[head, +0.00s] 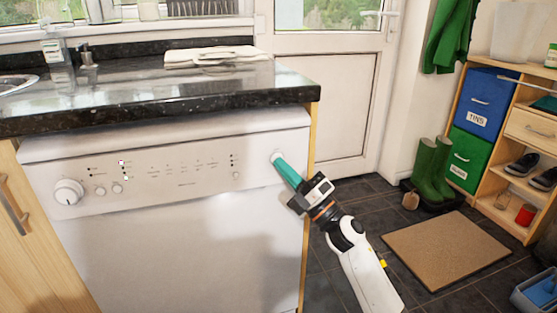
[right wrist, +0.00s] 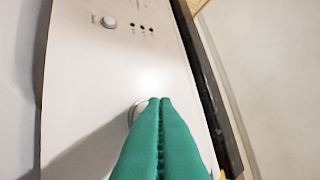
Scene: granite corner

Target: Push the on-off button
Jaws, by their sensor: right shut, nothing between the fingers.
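A white appliance with a control panel (head: 150,205) stands under the black counter. A round button (head: 274,155) sits at the right end of its panel. In the right wrist view this button (right wrist: 135,108) shows as a grey-rimmed disc, partly hidden by the fingertips. My right gripper (head: 280,164) has green fingers, shut together and empty. Its fingertips (right wrist: 160,100) are at the button, overlapping its right part in the wrist view; I cannot tell whether they touch it. My left gripper is not in view.
The panel also has a large dial (head: 68,191) and small buttons (head: 117,188) at left. A folded cloth (head: 215,56) lies on the black counter (head: 150,97). Green boots (head: 432,170), a doormat (head: 445,250) and a shelf unit (head: 532,152) stand at right.

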